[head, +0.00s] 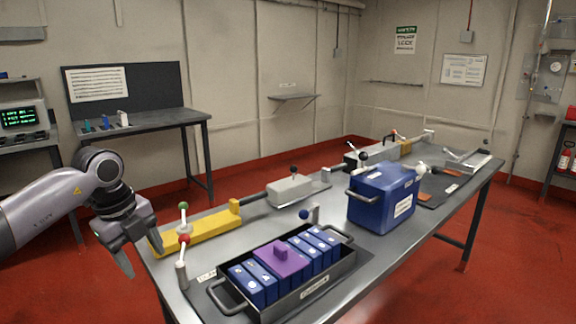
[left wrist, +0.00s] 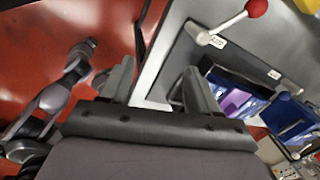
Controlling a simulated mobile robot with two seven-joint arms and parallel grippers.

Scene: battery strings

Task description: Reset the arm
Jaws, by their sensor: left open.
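My left gripper (head: 141,245) is in the head view at the left, off the near left corner of the metal table (head: 345,255). It is open and empty, with its fingers pointing down. Its two fingers also show in the left wrist view (left wrist: 158,88), with the table's edge and red floor behind them. A lever with a red ball (head: 183,239) stands close to the right of the gripper, apart from it. The red ball also shows at the top of the left wrist view (left wrist: 257,8). My right gripper is not in view.
A black tray (head: 318,288) holds several blue batteries (head: 246,285) and a purple block (head: 279,259). A blue box (head: 381,200) stands further right. Red floor lies around the table.

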